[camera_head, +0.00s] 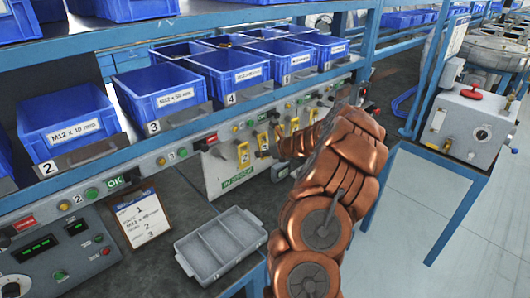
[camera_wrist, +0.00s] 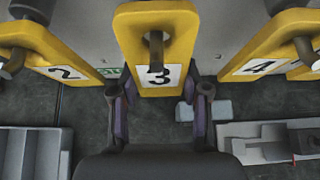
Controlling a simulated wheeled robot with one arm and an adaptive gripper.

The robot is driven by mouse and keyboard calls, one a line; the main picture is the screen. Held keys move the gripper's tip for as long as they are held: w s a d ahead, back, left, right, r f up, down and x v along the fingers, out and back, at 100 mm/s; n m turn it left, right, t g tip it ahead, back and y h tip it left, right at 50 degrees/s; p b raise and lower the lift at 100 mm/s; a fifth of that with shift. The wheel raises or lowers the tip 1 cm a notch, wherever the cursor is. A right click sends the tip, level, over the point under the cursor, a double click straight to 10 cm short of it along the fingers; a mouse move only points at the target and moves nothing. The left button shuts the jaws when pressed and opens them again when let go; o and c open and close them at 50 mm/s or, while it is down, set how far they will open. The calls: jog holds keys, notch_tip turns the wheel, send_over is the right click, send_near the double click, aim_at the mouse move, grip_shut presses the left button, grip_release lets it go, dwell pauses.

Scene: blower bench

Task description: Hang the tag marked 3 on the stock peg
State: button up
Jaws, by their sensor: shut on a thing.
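The yellow tag marked 3 (camera_wrist: 157,75) is in the middle of the wrist view. A peg (camera_wrist: 155,45) passes through the hole in its upper part. My gripper (camera_wrist: 159,85) is shut on this tag, with a dark finger at each side of its lower part. In the head view my gripper (camera_head: 264,154) is at the grey board (camera_head: 222,172) with a row of yellow tags, partly covered by my arm. I cannot make out which peg is the stock peg; the board's right part is hidden.
The tag marked 2 (camera_wrist: 62,68) hangs close on the left, and the tag marked 4 (camera_wrist: 262,64) close on the right. A grey tray (camera_head: 220,245) and an order card (camera_head: 143,220) are on the bench. Blue bins (camera_head: 66,122) fill the shelf above.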

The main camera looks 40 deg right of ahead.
jog(key=o, duration=1.2)
jog(key=v, duration=1.2)
